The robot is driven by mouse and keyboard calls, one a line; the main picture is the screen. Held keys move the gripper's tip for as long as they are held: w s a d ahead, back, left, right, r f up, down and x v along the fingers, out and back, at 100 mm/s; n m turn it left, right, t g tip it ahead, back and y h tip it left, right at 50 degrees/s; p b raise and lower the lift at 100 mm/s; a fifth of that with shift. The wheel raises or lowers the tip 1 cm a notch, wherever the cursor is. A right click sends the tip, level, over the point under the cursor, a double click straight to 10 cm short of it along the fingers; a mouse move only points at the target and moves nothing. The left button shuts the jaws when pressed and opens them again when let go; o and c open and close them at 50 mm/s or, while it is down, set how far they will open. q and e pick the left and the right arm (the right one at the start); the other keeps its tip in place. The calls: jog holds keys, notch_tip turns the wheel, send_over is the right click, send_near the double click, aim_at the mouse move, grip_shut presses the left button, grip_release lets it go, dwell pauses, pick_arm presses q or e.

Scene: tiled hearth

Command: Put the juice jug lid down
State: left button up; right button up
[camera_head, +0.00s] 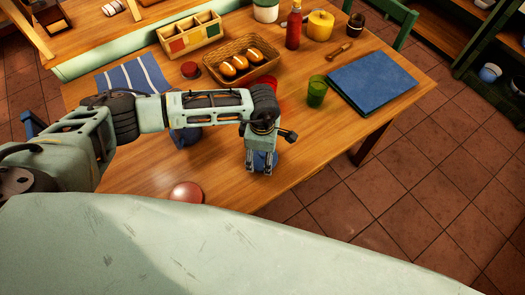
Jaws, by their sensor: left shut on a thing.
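My left gripper (261,172) points down above the near edge of the wooden table (335,142). It is shut on a small blue thing (262,159), which looks like the juice jug lid and shows only partly between the fingers. I cannot tell whether the blue thing touches the table. Another blue thing (187,138) stands behind my left forearm and is mostly hidden; it may be the jug. My right gripper is out of view.
A red round thing (187,192) lies near the front edge. Bare wood lies right of the gripper.

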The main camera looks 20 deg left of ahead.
pick_arm(q)
jog(key=shift+f, duration=0.2)
jog(key=shift+f, duration=0.1)
jog(key=shift+f, duration=0.15)
jog(key=o, duration=1.3)
jog(key=shift+r, duration=0.2)
